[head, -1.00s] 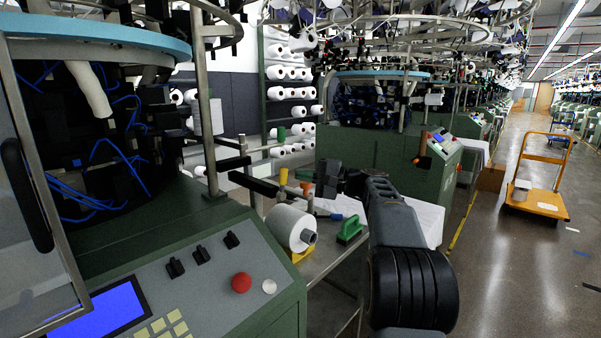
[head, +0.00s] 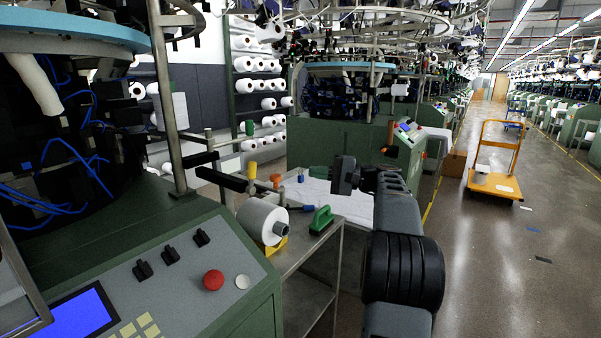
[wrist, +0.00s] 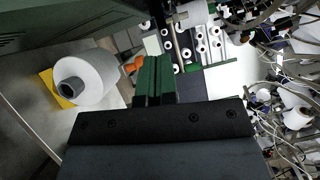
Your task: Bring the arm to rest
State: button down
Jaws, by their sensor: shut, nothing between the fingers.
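My arm (head: 400,235) reaches forward and bends left at the wrist in the head view. My gripper (head: 318,172) has dark green fingers pointing left, and they appear in front of the cart top. In the wrist view the fingers (wrist: 153,68) lie side by side, shut, with nothing between them. They look apart from the white yarn cone (wrist: 87,77), which shows to their left. An orange object (wrist: 134,64) shows just beside them in that view; its distance from them is unclear.
The metal cart (head: 300,248) carries the yarn cone (head: 262,221) on a yellow holder, a green-handled tool (head: 321,219) and small items. A knitting machine panel (head: 175,270) stands at left. An orange trolley (head: 495,183) stands in the open aisle at right.

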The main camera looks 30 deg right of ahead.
notch_tip(320, 180, down, 11)
jog(key=m+g+h, duration=0.1)
jog(key=m+h, duration=0.2)
jog(key=h, duration=0.2)
jog(key=s+a+f+n+g+h+p, duration=0.1)
jog(key=s+a+f+g+h+p, duration=0.15)
jog(key=s+a+f+g, duration=0.3)
jog(key=s+a+n+g+h+p, duration=0.1)
jog(key=s+a+n+h+p, duration=0.5)
jog(key=s+a+n, duration=0.5)
jog(key=s+a+h, duration=0.1)
jog(key=s+a, duration=0.4)
jog(key=s, duration=0.1)
jog(key=shift+r, duration=0.35)
jog(key=shift+a+g, duration=0.1)
jog(key=shift+g, duration=0.15)
